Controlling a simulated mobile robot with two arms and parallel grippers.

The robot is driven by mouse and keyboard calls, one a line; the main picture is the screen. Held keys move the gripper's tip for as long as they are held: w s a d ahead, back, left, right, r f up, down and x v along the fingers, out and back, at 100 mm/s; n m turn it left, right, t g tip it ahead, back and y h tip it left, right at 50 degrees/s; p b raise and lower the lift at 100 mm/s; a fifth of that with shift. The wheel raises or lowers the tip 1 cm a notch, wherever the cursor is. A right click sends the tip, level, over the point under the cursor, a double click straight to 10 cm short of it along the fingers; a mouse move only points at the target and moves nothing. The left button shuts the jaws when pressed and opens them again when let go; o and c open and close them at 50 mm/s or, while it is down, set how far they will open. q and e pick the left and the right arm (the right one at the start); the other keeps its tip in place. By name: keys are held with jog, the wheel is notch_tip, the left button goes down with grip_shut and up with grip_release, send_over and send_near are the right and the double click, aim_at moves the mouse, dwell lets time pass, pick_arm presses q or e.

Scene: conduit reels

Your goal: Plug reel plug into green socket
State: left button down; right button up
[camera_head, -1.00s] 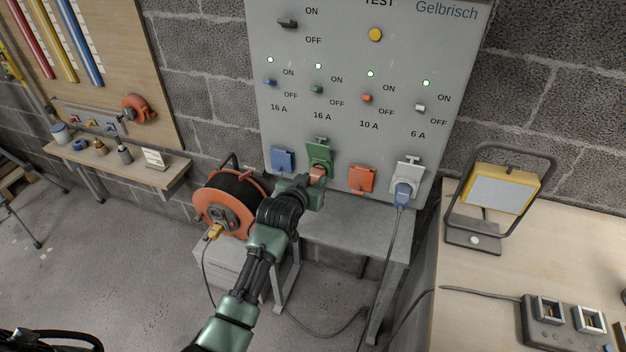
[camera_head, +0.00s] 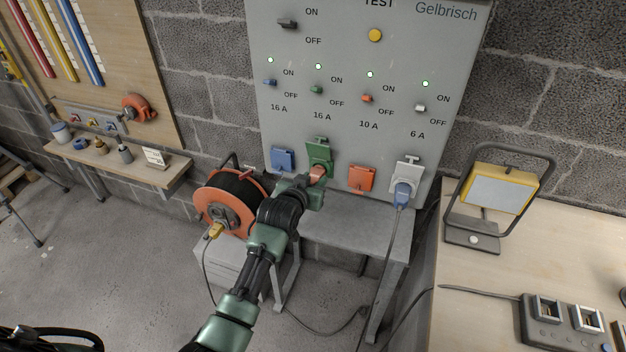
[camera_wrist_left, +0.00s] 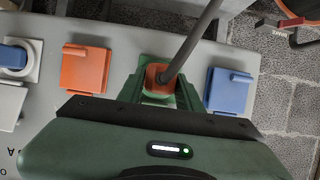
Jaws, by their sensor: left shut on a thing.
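The green socket (camera_head: 319,152) is on the grey test panel, second from left, with its lid raised. My left gripper (camera_head: 316,182) is at its front, shut on an orange plug (camera_head: 318,172). The left wrist view shows the plug (camera_wrist_left: 157,80) between the green fingers, with a grey cable running up from it. The plug is at the socket opening; I cannot tell how deep it sits, as the gripper hides the contact. The orange cable reel (camera_head: 232,204) stands left of my arm, with a yellow plug (camera_head: 215,231) at its front. My right gripper is not in view.
The blue socket (camera_head: 283,160) and orange socket (camera_head: 361,179) beside it have their lids down. A blue plug (camera_head: 402,196) is in the white socket at right, its cable hanging down. A work lamp (camera_head: 502,180) stands on the wooden bench (camera_head: 470,300) at right.

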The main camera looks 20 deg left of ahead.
aim_at(312, 181)
pick_arm(q)
jog(key=shift+r+p, duration=0.1)
jog(key=shift+p, duration=0.25)
dwell(0.4)
jog(key=shift+w, duration=0.45)
dwell(0.4)
jog(key=c, duration=0.9)
grip_release()
jog(key=v, duration=0.7)
jog(key=shift+s+r+b, duration=0.1)
jog(key=shift+s+b, duration=0.25)
jog(key=shift+s, duration=0.05)
